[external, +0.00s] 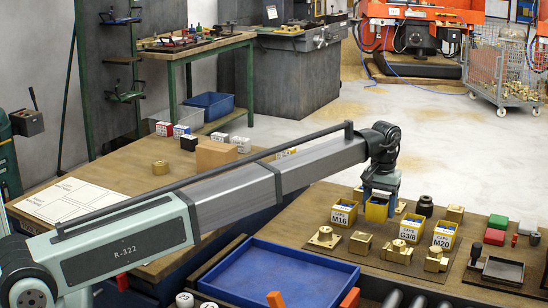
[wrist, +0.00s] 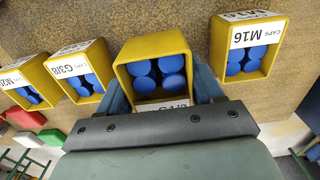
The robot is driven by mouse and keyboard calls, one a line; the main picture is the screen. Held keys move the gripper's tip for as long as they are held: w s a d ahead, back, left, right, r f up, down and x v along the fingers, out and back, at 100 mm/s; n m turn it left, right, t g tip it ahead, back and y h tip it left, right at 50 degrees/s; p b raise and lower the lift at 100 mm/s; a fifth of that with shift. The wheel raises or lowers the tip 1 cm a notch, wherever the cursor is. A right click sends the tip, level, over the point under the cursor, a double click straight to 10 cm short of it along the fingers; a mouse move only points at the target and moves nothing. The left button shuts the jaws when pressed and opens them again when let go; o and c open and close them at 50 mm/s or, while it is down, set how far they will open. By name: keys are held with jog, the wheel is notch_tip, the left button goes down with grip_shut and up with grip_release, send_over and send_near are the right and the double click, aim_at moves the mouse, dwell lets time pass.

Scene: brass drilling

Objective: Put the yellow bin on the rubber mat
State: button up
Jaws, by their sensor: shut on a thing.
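My gripper (external: 380,193) points down at the row of yellow bins on the wooden bench. It is shut on a yellow bin (external: 377,212) holding blue caps. In the wrist view this bin (wrist: 153,50) looks larger than its neighbours and seems slightly raised; any gap beneath is hidden. Its label, partly covered by the gripper, seems to read G1/2. A dark flat mat (external: 379,257), apparently the rubber mat, lies in front of the bins with several brass parts on it.
Bin M16 (external: 344,213) stands to the left of the held bin; bins G3/8 (external: 413,229) and M20 (external: 444,234) stand to its right. A blue tray (external: 280,272) lies at the front left. Brass blocks and a black knob (external: 425,206) stand behind the bins.

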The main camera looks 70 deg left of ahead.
aim_at(378, 218)
jog(key=shift+f, duration=1.9)
jog(key=shift+f, duration=0.1)
jog(key=o, duration=1.1)
notch_tip(378, 218, up, 12)
jog(key=shift+r, duration=0.15)
